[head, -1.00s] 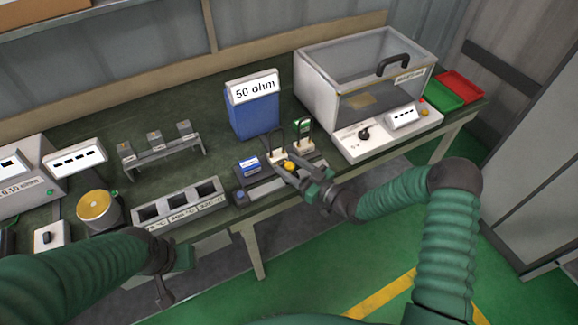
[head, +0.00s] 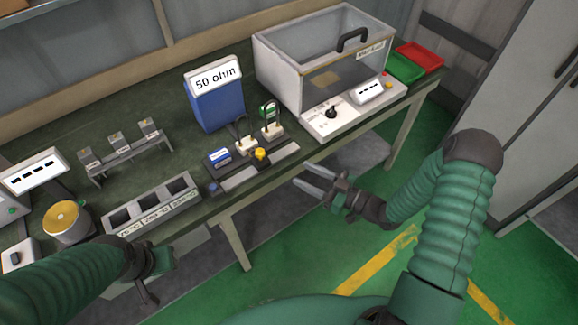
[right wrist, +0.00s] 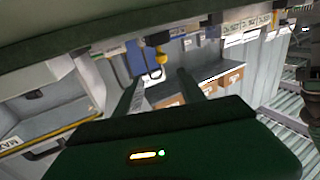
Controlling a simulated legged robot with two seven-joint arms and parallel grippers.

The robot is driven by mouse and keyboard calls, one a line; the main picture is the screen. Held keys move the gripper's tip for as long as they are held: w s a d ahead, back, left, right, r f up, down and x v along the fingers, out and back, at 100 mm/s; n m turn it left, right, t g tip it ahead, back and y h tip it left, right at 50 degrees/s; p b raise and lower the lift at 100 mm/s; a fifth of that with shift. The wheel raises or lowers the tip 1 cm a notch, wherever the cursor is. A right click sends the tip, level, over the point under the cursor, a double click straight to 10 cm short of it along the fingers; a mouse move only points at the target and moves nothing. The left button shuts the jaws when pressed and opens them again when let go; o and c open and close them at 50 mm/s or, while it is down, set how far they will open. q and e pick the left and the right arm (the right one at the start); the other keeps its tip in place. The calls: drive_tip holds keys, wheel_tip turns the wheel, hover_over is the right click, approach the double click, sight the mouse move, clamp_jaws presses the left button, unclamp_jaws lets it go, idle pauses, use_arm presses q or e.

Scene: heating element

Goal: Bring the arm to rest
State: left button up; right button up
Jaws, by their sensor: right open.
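My right gripper (head: 303,177) is open and empty in the head view, in the air off the front edge of the bench (head: 330,150). Its two fingers also show apart in the right wrist view (right wrist: 160,88), with nothing between them. My left gripper (head: 150,287) hangs low in front of the bench at the left; its jaws are too unclear to judge. The grey fixture (head: 262,172) at the bench edge carries a yellow knob (head: 260,154), a blue module (head: 219,157) and two white plugs with dark loops. The right gripper is apart from it.
A blue box marked 50 ohm (head: 214,103) stands behind the fixture. A clear-lidded chamber (head: 322,60) stands right of it, with green (head: 405,68) and red (head: 420,56) trays beyond. A grey three-slot holder (head: 155,208) lies left. Green floor in front is free.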

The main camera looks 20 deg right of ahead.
drive_tip(key=shift+s+d, duration=0.25)
drive_tip(key=shift+s, duration=0.1)
